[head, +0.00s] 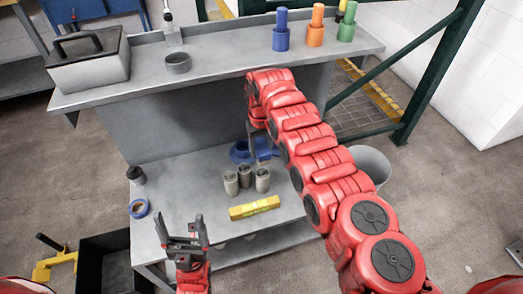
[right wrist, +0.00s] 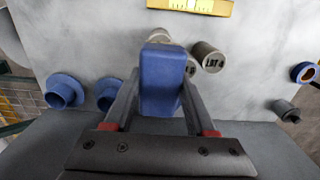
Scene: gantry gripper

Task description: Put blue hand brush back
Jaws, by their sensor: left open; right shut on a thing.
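The blue hand brush (right wrist: 162,85), a blocky blue piece in the right wrist view, is between the fingers of my right gripper (right wrist: 160,98), which is shut on it. In the head view the right gripper (head: 256,138) is low over the back of the lower shelf (head: 190,185), partly hidden by my arm, and the brush (head: 266,150) shows just below it. Whether the brush touches the shelf is unclear. My left gripper (head: 182,228) is open and empty at the shelf's front left.
Blue flanged cups (right wrist: 62,92) lie beside the brush. Grey cylinders (head: 246,178), a yellow level (head: 254,208) and a blue tape roll (head: 139,208) are on the lower shelf. The upper shelf (head: 215,65) overhangs, with a grey box (head: 88,62) and coloured pieces (head: 316,30).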

